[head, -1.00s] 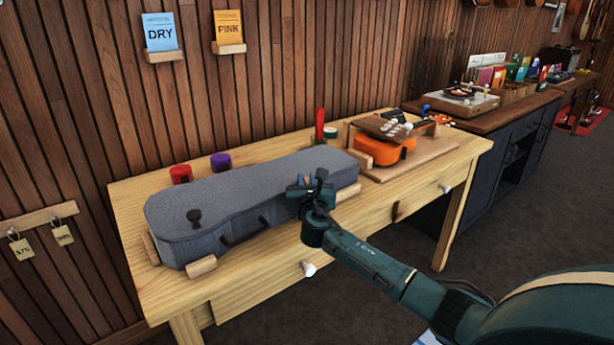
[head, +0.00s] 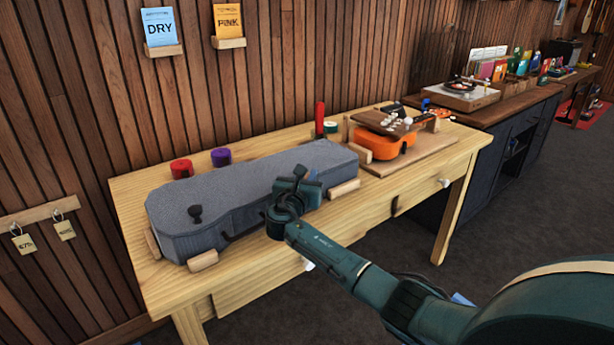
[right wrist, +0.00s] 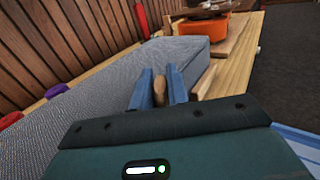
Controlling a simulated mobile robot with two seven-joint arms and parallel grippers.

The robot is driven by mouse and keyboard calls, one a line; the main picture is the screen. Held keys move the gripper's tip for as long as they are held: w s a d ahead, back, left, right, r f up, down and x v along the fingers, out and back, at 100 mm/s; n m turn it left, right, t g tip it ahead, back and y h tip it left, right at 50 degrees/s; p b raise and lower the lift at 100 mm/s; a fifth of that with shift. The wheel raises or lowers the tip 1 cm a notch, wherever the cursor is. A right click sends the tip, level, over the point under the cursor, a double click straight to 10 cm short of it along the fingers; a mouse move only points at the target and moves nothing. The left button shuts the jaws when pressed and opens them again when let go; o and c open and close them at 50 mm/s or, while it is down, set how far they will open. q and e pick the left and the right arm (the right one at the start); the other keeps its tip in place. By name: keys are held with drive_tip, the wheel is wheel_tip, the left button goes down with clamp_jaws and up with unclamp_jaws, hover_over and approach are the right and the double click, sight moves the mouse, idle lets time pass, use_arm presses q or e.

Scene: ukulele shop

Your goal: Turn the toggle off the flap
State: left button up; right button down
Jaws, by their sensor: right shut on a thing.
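A grey fabric instrument case (head: 245,190) lies on the workbench in the head view; its lid is down. My right gripper (head: 308,176) is at the front right part of the case, low over its edge. In the right wrist view the blue fingers of my right gripper (right wrist: 161,85) are on either side of a small brown toggle-like piece (right wrist: 160,97), which they hold. In the head view this piece is hidden by the gripper. I cannot make out the flap. My left gripper is not in view.
Wooden blocks (head: 343,189) stand against the case. Red (head: 181,169) and purple (head: 221,158) round items lie behind it. An orange ukulele (head: 385,146) rests on a board to the right. The front strip of the workbench (head: 240,268) is clear.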

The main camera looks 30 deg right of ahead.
drive_tip(key=c, duration=1.4)
unclamp_jaws()
drive_tip(key=shift+o, duration=0.2)
drive_tip(key=p+v, duration=0.1)
drive_tip(key=v, duration=1.2)
drive_tip(key=shift+s, duration=0.15)
